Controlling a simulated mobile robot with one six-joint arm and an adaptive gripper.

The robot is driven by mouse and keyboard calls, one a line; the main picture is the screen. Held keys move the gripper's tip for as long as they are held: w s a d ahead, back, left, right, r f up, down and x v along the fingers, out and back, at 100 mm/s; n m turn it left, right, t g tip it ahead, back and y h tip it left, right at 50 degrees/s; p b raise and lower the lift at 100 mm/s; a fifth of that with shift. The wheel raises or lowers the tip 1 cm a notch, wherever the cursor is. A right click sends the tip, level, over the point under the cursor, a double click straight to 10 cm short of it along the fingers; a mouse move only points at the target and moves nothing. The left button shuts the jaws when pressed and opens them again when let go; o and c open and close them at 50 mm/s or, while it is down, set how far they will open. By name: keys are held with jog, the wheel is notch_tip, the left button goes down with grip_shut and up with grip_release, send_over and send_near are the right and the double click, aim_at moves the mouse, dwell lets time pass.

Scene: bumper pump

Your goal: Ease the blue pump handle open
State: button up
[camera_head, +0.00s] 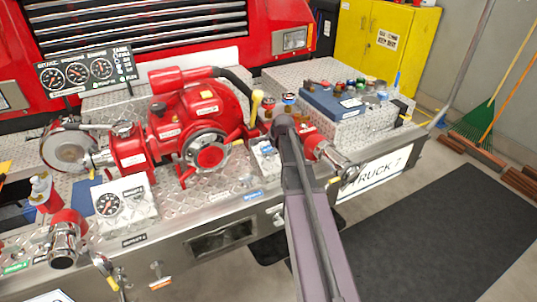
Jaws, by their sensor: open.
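My arm (309,220) reaches up from the bottom edge to a dark rounded joint (283,124) over the bumper deck. No gripper fingers show. I cannot tell for certain which part is the blue pump handle. A small blue-topped knob (289,98) stands just behind the arm's dark joint, right of a yellow handle (256,105). A thin upright blue piece (397,79) stands farther right among the fittings. The red pump (205,115) sits on the deck left of my arm. My arm hides part of the deck and bumper front.
A gauge panel (87,71) stands at the back left. A blue box (335,101) lies on the right-hand plate. Chrome outlets stick out from the bumper. A dark mat (440,230) leaves open floor at right.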

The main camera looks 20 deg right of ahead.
jog(key=shift+b+x, duration=0.85)
jog(key=shift+x, duration=0.55)
jog(key=shift+r, duration=0.1)
grip_shut()
